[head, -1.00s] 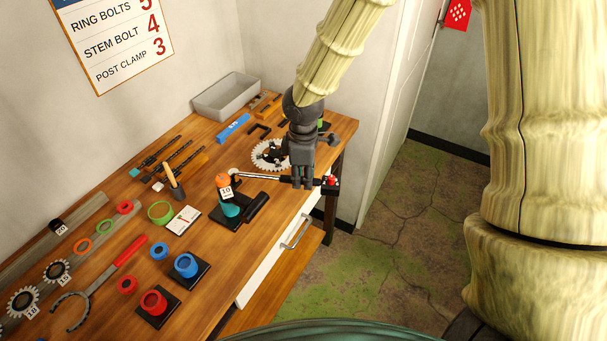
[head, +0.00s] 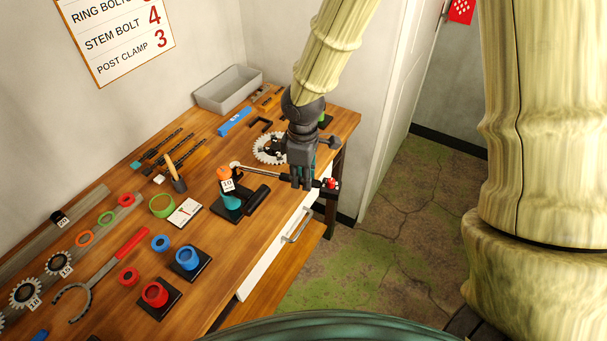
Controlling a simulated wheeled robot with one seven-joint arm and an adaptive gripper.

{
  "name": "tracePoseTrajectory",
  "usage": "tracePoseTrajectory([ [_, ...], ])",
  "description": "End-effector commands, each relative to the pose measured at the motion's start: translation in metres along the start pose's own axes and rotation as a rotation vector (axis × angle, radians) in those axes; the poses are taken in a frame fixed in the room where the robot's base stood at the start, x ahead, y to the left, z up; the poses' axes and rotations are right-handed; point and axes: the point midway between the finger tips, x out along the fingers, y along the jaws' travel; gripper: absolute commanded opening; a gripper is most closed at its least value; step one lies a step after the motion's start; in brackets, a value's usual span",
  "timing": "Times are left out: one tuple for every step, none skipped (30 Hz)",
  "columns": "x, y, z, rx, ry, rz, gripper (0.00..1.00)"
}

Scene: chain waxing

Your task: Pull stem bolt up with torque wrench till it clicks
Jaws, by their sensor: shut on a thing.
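My gripper (head: 302,183) is shut on the torque wrench (head: 262,173) over the bench's right edge. The wrench's thin silver shaft runs left from my fingers. Its dark handle end sticks out to the right, near a small red-topped piece. The round wrench head (head: 235,166) is at the top of an orange-and-teal part (head: 229,189) with a 10 tag, beside a black cylinder on a dark base. The stem bolt is too small to make out, so I cannot tell whether the head is seated on it.
The wooden bench (head: 213,245) holds a white toothed ring (head: 266,149), a grey bin (head: 228,90), a red-handled tool (head: 103,270), blue and red cups on black bases, and several gears. A wall sign (head: 118,38) reads STEM BOLT 4. Open floor lies right of the bench.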

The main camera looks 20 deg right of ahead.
Motion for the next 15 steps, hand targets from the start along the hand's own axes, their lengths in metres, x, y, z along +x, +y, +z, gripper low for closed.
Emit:
tracePoseTrajectory([
  [0.0,-0.002,0.0,0.011,0.0,0.002,0.0],
  [0.0,-0.003,0.0,0.018,0.0,0.002,0.0],
  [0.0,-0.005,-0.001,0.027,0.0,0.002,0.0],
  [0.0,-0.006,-0.001,0.035,0.0,0.002,0.0],
  [-0.001,-0.007,-0.001,0.042,0.0,0.002,0.0],
  [-0.001,-0.009,-0.001,0.051,0.0,0.002,0.0],
  [-0.001,-0.011,-0.001,0.058,0.0,0.002,0.0],
  [-0.001,-0.012,-0.001,0.065,0.0,0.002,0.0],
  [-0.001,-0.014,-0.001,0.074,-0.001,0.001,0.0],
  [0.0,-0.015,-0.001,0.081,-0.001,0.001,0.0],
  [0.0,-0.016,-0.001,0.087,-0.001,0.001,0.0],
  [0.0,-0.018,-0.001,0.094,0.0,0.001,0.0],
  [0.0,-0.018,-0.001,0.099,0.0,0.001,0.0],
  [0.0,-0.019,-0.001,0.102,0.0,0.001,0.0],
  [0.0,-0.019,-0.001,0.106,0.0,0.001,0.0],
])
